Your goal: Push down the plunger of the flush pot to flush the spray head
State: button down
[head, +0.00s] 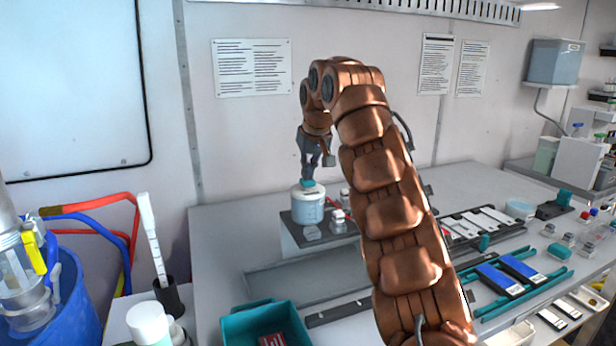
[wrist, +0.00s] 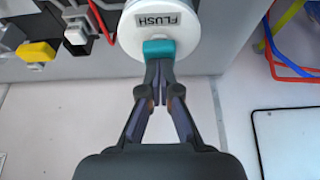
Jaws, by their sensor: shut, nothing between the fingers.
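The flush pot (head: 308,208) is a white and pale blue cylinder on a grey block on the bench. Its label "FLUSH" shows in the wrist view on the white pot (wrist: 135,25). The teal plunger (head: 308,184) is on top of the pot; it also shows in the wrist view (wrist: 158,48). My gripper (wrist: 158,64) is shut and empty, with its fingertips at the teal plunger. In the head view my gripper (head: 309,176) points down onto the plunger from above. Whether the tips press it or only touch it, I cannot tell. I cannot make out the spray head for certain.
Small fittings (head: 338,220) stand on the block right beside the pot. A teal bin (head: 262,325) is at the bench front. Blue-labelled slides on teal rails (head: 500,280) lie to the right. A blue bucket (head: 70,310) with hoses is at the left.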

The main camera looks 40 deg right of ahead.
jog(key=shift+f, duration=0.1)
notch_tip(320, 180, up, 8)
jog(key=p, duration=0.6)
jog(key=shift+p, duration=0.35)
dwell(1.7)
